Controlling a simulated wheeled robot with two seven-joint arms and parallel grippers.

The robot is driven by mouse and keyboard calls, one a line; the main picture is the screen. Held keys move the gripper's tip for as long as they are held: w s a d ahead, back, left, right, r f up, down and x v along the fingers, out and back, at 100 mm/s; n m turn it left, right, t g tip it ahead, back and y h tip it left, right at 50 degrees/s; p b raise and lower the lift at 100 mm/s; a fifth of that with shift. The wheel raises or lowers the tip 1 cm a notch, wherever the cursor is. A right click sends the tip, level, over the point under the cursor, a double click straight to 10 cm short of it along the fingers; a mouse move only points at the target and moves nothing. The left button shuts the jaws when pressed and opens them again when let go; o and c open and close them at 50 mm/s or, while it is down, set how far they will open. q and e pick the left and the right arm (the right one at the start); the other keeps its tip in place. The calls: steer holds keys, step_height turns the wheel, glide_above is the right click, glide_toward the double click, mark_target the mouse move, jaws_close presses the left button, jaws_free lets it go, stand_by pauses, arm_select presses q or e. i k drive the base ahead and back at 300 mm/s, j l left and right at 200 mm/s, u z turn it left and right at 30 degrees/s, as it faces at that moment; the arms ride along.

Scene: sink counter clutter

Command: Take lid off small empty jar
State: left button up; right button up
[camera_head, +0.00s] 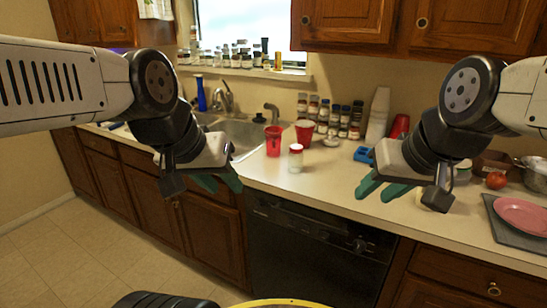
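A small clear jar (296,161) with a red lid (296,148) stands upright on the counter, in front of the red cups. It looks empty, and the lid is on it. My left gripper (220,181) is to the left of the jar, in front of the counter edge by the sink. Its teal fingers are apart and hold nothing. My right gripper (380,188) is to the right of the jar, over the counter's front part. Its teal fingers are apart and empty. Neither gripper touches the jar.
Two red cups (273,140) stand just behind the jar, near the sink (240,133). Several spice jars (335,118) line the wall. A blue object (364,154), a tomato (496,180) and a pink plate (523,215) are to the right. Counter (310,184) around the jar's front is clear.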

mark_target(295, 162)
steer(key=z, duration=0.35)
steer(key=i+j+z, duration=0.1)
steer(key=j+z, duration=0.7)
steer(key=i+j+z, duration=0.1)
steer(key=j, duration=0.75)
steer(key=j+z, duration=0.15)
steer(key=j, duration=0.65)
steer(key=i+j, duration=0.25)
steer(key=i, duration=0.05)
